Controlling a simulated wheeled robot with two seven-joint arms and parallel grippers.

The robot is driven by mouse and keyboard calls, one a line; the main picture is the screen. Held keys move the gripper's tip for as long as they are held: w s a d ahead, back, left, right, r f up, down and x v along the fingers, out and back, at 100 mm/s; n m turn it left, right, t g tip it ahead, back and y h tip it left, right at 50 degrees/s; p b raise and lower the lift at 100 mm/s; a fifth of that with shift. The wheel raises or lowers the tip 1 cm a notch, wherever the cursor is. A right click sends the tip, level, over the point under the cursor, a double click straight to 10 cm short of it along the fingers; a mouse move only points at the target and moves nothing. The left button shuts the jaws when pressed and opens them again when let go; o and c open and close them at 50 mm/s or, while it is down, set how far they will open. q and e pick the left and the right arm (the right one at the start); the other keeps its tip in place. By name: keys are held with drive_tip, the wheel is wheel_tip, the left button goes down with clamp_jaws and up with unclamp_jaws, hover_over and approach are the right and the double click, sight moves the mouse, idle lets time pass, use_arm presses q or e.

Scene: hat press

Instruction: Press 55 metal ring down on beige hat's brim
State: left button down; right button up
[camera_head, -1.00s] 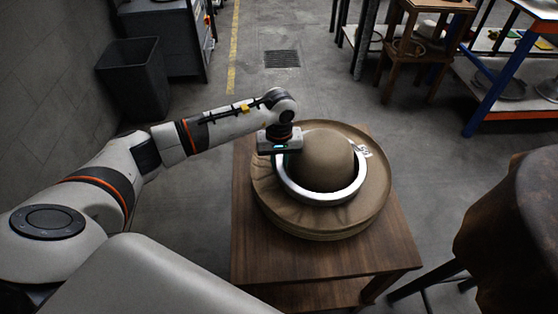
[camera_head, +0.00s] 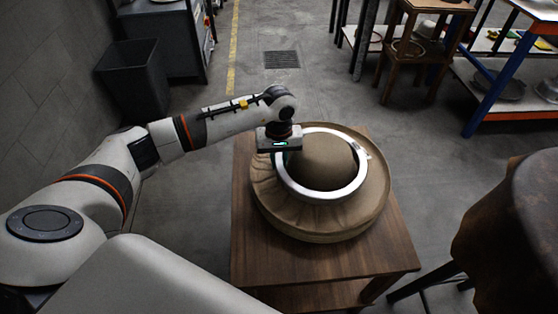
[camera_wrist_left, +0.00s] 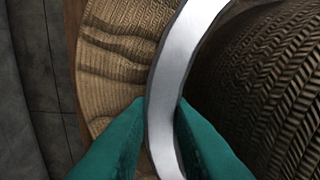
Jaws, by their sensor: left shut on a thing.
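The beige hat (camera_head: 300,216) lies crown up on a small wooden table, its wide brim spread around the domed crown (camera_head: 322,160). The metal ring (camera_head: 320,195) encircles the crown, and in the head view it appears raised above the brim. My left gripper (camera_head: 283,158) is at the ring's left side, shut on its band. In the left wrist view the green fingertips (camera_wrist_left: 160,105) straddle the silver ring (camera_wrist_left: 168,75), with woven brim to its left and crown to its right. The number 55 is not readable. My right gripper is out of view.
The wooden table (camera_head: 252,252) has bare top at its front. A brown, dark-legged object (camera_head: 510,235) stands at the right. A dark bin (camera_head: 135,80) and shelving (camera_head: 490,105) stand farther back, with open floor between.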

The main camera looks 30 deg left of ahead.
use_arm(q)
wheel_tip(320, 180, up, 12)
drive_tip(key=p, duration=0.5)
drive_tip(key=shift+f+p, duration=0.2)
drive_tip(key=shift+p, duration=0.15)
idle(0.5)
idle(0.6)
